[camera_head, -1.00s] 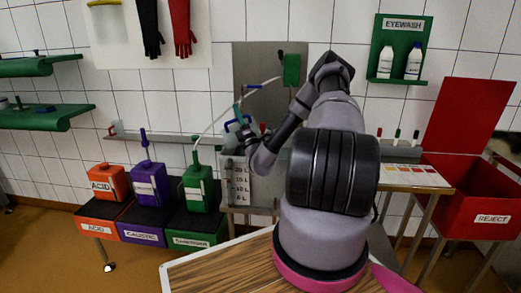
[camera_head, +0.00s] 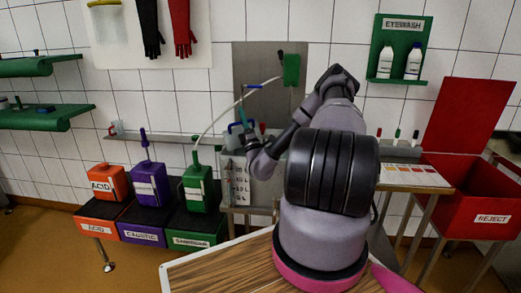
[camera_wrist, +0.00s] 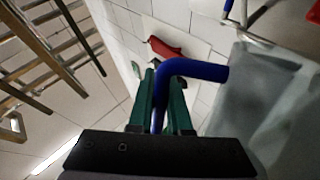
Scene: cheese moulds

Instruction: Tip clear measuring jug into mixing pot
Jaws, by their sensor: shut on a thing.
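My gripper (camera_wrist: 160,100) has green fingers and is shut on the blue bent handle (camera_wrist: 195,70) of the clear measuring jug in the wrist view. The jug's see-through grey wall (camera_wrist: 265,110) fills the right side there and looks tilted. In the head view my gripper (camera_head: 244,122) is small, above a grey pot with level marks (camera_head: 238,185), which I take for the mixing pot. My arm hides part of the pot's right side. The jug is hard to make out in the head view, and its contents cannot be told.
A pale hose (camera_head: 215,122) arches close by on the left, from the green canister (camera_head: 198,188) toward a green wall box (camera_head: 291,70). Purple (camera_head: 150,184) and orange (camera_head: 108,182) canisters stand further left. A red reject bin (camera_head: 470,195) stands right.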

